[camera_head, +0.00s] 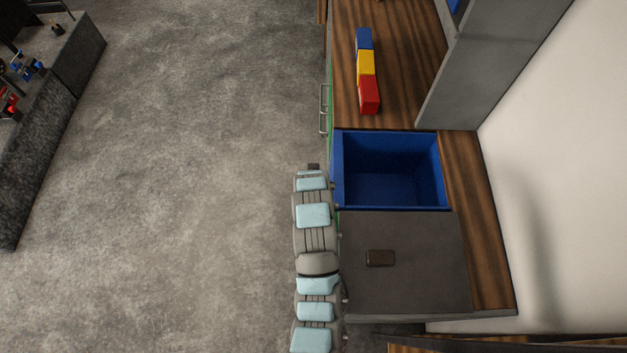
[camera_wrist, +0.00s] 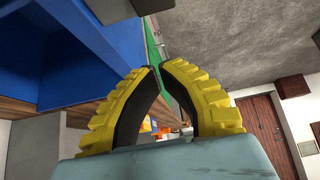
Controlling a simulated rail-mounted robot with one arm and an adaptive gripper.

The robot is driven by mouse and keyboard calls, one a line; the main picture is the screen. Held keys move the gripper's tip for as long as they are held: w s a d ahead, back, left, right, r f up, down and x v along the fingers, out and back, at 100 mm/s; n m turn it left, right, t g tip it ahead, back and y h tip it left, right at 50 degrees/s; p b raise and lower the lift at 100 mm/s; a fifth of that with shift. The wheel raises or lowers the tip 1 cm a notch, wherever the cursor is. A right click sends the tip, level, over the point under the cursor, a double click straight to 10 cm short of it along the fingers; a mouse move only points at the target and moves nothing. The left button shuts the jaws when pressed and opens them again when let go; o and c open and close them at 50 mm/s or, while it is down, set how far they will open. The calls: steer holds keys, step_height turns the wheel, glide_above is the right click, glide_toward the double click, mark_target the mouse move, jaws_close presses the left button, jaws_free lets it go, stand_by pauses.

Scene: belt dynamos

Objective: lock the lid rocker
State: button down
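A small dark brown rectangular piece (camera_head: 380,258), which looks like the rocker, sits on a flat grey panel (camera_head: 430,285) in the head view. The panel lies just below an open blue bin (camera_head: 388,188); I cannot tell whether it is the lid. I cannot tell the rocker's position. My gripper (camera_wrist: 158,69) shows yellow, ribbed fingers with dark inner pads in the wrist view. Their tips meet, and nothing is held between them. In the head view my arm runs along the left side of the panel and bin, and its fingers cannot be made out.
Blue, yellow and red blocks (camera_head: 367,64) stand in a row on the wooden counter (camera_head: 400,50) beyond the bin. A grey upright panel (camera_head: 490,70) and a white wall are at the right. Metal handles (camera_head: 324,108) stick out from the counter's left side.

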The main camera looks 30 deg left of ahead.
steer(key=b+v, duration=0.1)
steer(key=v, duration=0.8)
steer(key=shift+s+d, duration=0.2)
steer(key=shift+s, duration=0.15)
stand_by(0.4)
